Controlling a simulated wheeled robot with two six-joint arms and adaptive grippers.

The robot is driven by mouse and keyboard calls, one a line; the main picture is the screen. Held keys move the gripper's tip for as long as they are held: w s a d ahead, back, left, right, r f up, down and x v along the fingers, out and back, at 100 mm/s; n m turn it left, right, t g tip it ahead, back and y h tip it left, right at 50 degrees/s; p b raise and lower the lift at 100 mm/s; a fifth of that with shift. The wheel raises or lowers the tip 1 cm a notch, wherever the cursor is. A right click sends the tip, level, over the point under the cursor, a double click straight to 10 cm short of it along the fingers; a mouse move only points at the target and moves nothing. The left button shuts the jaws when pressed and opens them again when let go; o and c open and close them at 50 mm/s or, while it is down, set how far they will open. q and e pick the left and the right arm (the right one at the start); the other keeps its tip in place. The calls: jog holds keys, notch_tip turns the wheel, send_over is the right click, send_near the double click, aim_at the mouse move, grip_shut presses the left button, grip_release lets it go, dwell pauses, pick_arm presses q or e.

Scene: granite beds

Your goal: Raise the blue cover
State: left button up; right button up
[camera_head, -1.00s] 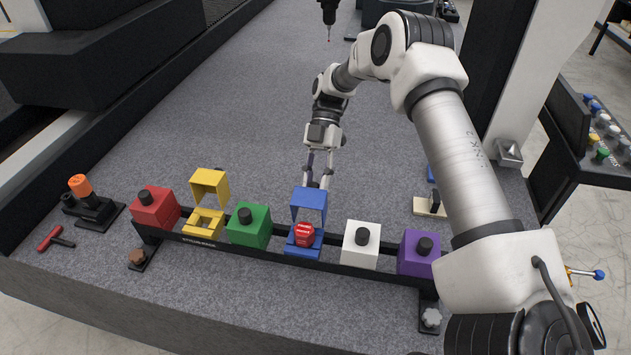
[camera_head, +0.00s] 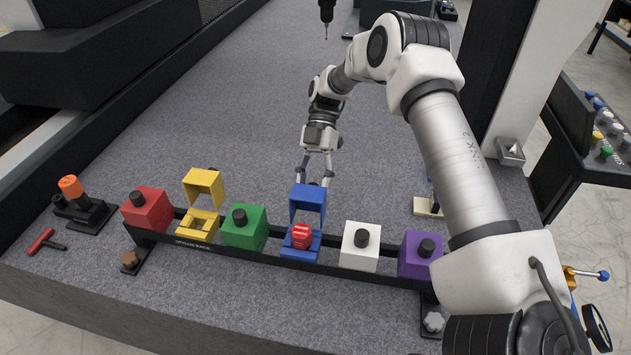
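The blue cover (camera_head: 308,197) stands raised and upright at the back of its blue base (camera_head: 300,252), hinged open. A red button (camera_head: 301,236) shows uncovered on that base. My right gripper (camera_head: 314,182) is just behind the blue cover, pointing down toward it. Its two fingers are spread apart with nothing seen between them. The cover hides part of the fingertips, so I cannot tell if they touch it. My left gripper is not in view.
The black rail (camera_head: 215,252) also carries closed red (camera_head: 147,209), green (camera_head: 244,230), white (camera_head: 359,251) and purple (camera_head: 419,257) covers, and a raised yellow cover (camera_head: 204,186). An orange-topped device (camera_head: 80,202) and a red-handled tool (camera_head: 41,241) lie left. The granite behind is mostly clear.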

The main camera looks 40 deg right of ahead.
jog(key=v, duration=1.2)
jog(key=shift+a, duration=0.2)
jog(key=shift+w, duration=0.1)
